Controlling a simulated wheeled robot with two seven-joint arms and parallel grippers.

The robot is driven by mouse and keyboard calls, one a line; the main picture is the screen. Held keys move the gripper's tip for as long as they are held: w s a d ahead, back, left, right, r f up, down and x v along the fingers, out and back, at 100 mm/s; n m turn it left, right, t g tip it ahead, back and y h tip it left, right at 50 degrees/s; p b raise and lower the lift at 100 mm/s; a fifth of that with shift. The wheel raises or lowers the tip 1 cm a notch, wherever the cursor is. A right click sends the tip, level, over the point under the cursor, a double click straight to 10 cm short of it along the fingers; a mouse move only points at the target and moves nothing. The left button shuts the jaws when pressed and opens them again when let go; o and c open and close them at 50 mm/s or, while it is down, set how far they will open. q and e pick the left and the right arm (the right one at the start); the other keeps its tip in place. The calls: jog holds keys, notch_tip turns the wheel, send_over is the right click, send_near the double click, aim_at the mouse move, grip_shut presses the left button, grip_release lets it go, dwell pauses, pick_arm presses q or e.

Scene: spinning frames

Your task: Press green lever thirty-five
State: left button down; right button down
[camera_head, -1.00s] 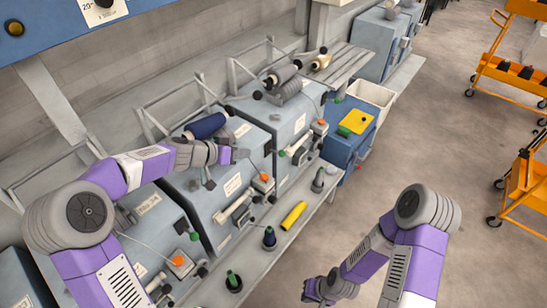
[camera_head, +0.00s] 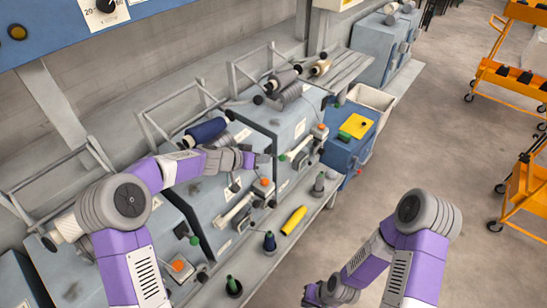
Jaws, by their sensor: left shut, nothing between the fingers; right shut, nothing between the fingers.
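A green-tipped lever (camera_head: 283,157) sits on the front of the further grey machine box. Another green lever end (camera_head: 194,240) sits low on the nearer box. Any number by them is too small to read, so I cannot tell which is thirty-five. My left gripper (camera_head: 263,160) is shut and empty, in front of the machine boxes, its tip just left of the further green lever in the picture. I cannot tell whether they touch. My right gripper (camera_head: 312,295) is low at the bottom, shut and empty, away from the machines.
A shelf below the boxes bears a yellow bobbin (camera_head: 294,220), a dark blue bobbin (camera_head: 269,242) and a green-topped spindle (camera_head: 233,286). Orange knobs (camera_head: 265,183) sit near the levers. A blue box with a yellow top (camera_head: 356,125) stands further back. The floor to the right is clear up to orange carts (camera_head: 515,80).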

aim_at(280, 158)
pick_arm(q)
jog(key=x, duration=0.5)
jog(key=shift+w+d+f+p, duration=0.15)
jog(key=shift+w+d+p, duration=0.05)
jog(key=shift+p, duration=0.1)
pick_arm(e)
jog(key=shift+r, duration=0.4)
